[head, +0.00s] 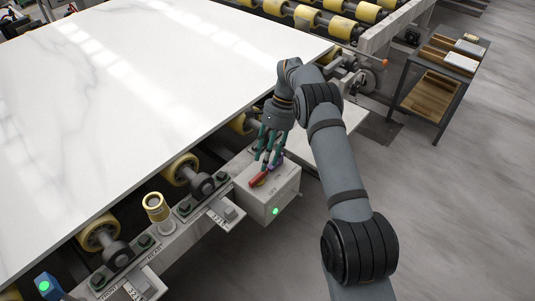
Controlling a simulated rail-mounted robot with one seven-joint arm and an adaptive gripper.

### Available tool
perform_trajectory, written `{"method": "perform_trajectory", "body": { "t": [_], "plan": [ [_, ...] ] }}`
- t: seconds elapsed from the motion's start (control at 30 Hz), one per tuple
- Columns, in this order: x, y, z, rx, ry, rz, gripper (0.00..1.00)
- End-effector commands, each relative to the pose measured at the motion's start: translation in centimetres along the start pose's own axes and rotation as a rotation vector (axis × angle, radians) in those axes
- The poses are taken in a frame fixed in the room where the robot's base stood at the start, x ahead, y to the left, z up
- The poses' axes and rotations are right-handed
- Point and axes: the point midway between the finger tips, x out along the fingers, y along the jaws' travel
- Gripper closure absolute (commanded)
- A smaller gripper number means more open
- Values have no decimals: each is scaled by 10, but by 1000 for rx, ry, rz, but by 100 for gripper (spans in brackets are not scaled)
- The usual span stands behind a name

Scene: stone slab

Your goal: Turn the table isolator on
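The isolator is a pale grey box (280,196) on the table's front rail, right of centre in the head view. Markings on the box top are too small to read.
A large white marble slab (150,90) covers the table at left. Yellow rollers (182,169) and a gold cylinder (155,207) line its edge. A blue part with a green light (44,286) is at lower left. A cart (440,85) stands right; the grey floor between is clear.

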Motion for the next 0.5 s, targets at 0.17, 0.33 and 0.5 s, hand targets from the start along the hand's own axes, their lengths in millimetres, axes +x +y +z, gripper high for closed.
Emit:
{"method": "perform_trajectory", "body": {
  "t": [0.17, 0.33, 0.5],
  "plan": [
    [-19, 0, 0, -1, 0, -1, 60],
    [-24, 0, 0, -1, 0, 1, 60],
    [-24, 0, 0, -1, -1, 1, 60]
  ]
}}
